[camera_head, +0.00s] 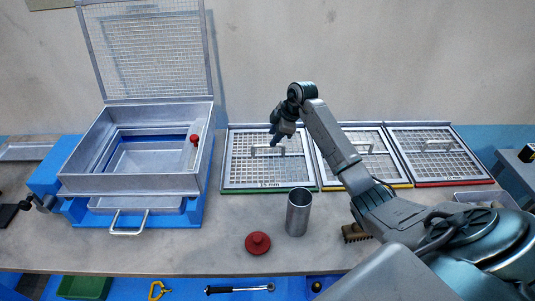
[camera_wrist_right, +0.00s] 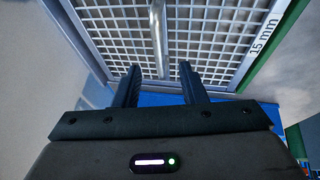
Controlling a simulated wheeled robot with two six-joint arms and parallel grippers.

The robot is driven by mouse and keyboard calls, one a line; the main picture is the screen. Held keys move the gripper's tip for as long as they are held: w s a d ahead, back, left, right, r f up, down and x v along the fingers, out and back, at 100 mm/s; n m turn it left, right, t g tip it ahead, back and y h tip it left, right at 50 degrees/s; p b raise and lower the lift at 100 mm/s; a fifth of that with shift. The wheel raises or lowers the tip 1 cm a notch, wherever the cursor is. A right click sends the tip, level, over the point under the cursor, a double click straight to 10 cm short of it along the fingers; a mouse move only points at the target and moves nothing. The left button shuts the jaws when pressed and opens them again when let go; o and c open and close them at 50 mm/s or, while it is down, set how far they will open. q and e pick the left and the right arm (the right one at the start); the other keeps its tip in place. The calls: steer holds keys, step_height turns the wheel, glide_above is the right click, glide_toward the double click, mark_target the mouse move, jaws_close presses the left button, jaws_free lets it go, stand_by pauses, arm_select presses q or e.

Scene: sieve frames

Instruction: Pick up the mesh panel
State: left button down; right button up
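Several mesh panels lie in a row on the bench. The left one, a mesh panel with a green front edge and a "15 mm" label (camera_head: 240,175), has a raised bar handle (camera_head: 267,151) in its middle. My right gripper (camera_head: 274,142) hangs over this panel at its handle. In the right wrist view the gripper (camera_wrist_right: 160,68) is open, with a clear gap between its fingers. The handle (camera_wrist_right: 159,35) lines up with that gap, beyond the fingertips. The panel's grid (camera_wrist_right: 205,45) fills the upper part of that view. My left gripper is not in view.
Yellow-edged (camera_head: 372,163) and red-edged (camera_head: 445,165) panels lie to the right. An open sieve box (camera_head: 130,184) with a raised mesh lid stands left. A metal cup (camera_head: 298,213) and a red knobbed weight (camera_head: 258,243) stand in front. The front left bench is clear.

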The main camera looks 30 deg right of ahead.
mark_target(267, 145)
steer(key=shift+x, duration=0.8)
steer(key=shift+w+a+f+p, duration=0.1)
steer(key=shift+a+f+p, duration=0.05)
steer(key=shift+f+p, duration=0.2)
steer(key=p+x, duration=0.2)
steer(key=x, duration=0.1)
steer(key=shift+f, duration=0.15)
steer(key=shift+w+f, duration=0.3)
steer(key=shift+f, duration=0.3)
jaws_close()
steer(key=shift+r, duration=0.15)
